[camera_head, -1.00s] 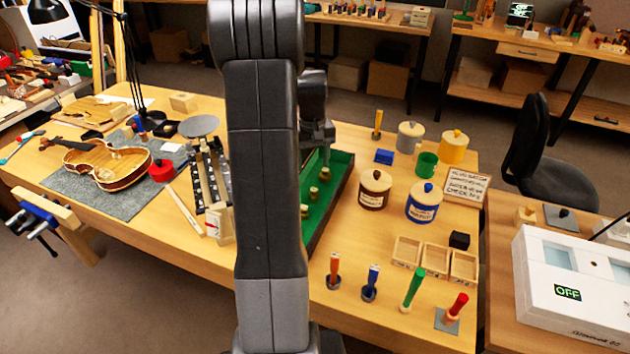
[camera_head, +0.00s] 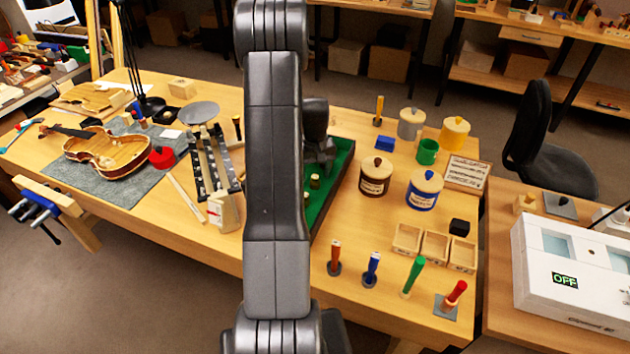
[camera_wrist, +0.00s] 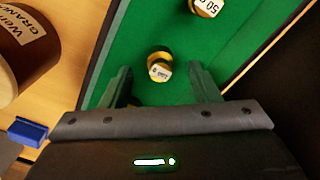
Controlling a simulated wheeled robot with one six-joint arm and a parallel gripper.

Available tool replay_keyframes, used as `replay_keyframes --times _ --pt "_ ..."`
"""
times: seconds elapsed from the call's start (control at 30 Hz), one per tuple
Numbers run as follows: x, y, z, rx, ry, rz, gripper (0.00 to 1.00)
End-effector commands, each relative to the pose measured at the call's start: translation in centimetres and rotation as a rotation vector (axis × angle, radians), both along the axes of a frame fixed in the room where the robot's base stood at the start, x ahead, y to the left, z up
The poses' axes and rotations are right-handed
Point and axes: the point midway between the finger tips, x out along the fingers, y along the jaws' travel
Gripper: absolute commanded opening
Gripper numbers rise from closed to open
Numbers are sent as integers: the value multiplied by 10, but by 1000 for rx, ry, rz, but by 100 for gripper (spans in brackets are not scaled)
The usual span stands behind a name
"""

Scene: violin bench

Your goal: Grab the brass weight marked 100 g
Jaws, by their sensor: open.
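In the wrist view a brass weight (camera_wrist: 160,67) with a small white label stands on the green tray floor, between the fingertips of my gripper (camera_wrist: 160,78). Its label is upside down and small; it seems to read 100 g. My gripper is open, with a gap on both sides of the weight. A second brass weight (camera_wrist: 206,6), its label showing 50, stands farther up, outside the fingers. In the head view my arm hides part of the green tray (camera_head: 341,160); a brass weight (camera_head: 315,181) shows beside the arm.
The tray's raised dark wall (camera_wrist: 104,45) runs close to the left finger. A brown jar (camera_wrist: 25,55) and a blue block (camera_wrist: 27,131) are left of it.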

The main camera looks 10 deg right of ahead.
Motion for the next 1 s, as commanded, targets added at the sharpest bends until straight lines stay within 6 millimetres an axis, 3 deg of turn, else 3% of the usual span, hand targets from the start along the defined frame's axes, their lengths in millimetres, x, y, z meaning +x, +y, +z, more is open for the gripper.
replay_keyframes --times 0.2,0.47,0.73,1.0 --pt "0 0 -23 0 2 0 56" --pt "0 0 -26 0 0 0 56" --pt "0 0 -26 0 0 0 7" --pt "0 0 -24 0 -1 0 6"
